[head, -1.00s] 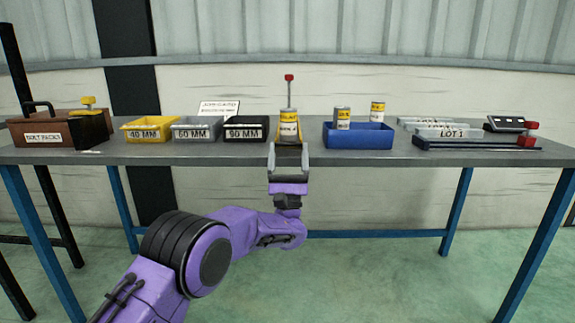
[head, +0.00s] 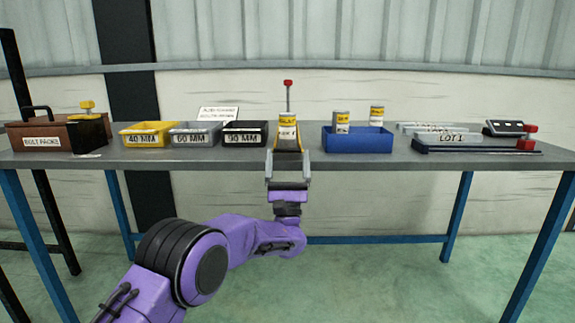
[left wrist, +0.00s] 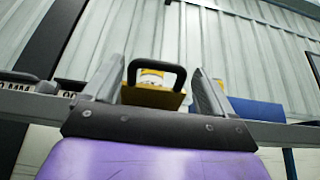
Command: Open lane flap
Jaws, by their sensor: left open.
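A yellow flap (left wrist: 155,97) with a black loop handle (left wrist: 157,68) shows in the left wrist view, between my finger tips. In the head view a yellow-edged holder (head: 288,144) stands at the table's front edge, with a yellow-labelled can (head: 287,123) on it and a red-tipped post behind. My left gripper (head: 288,158) is in front of this holder, fingers pointing at it, open, one finger on each side. In the left wrist view the left gripper (left wrist: 160,80) straddles the handle; whether a finger touches it I cannot tell. My right gripper is not in view.
On the grey table (head: 200,160) left of the holder stand yellow, grey and black bins (head: 245,138) and a brown bolt box (head: 40,140). To the right are a blue bin (head: 358,143) with cans and a LOT 1 tray (head: 450,137). Bare tabletop separates them.

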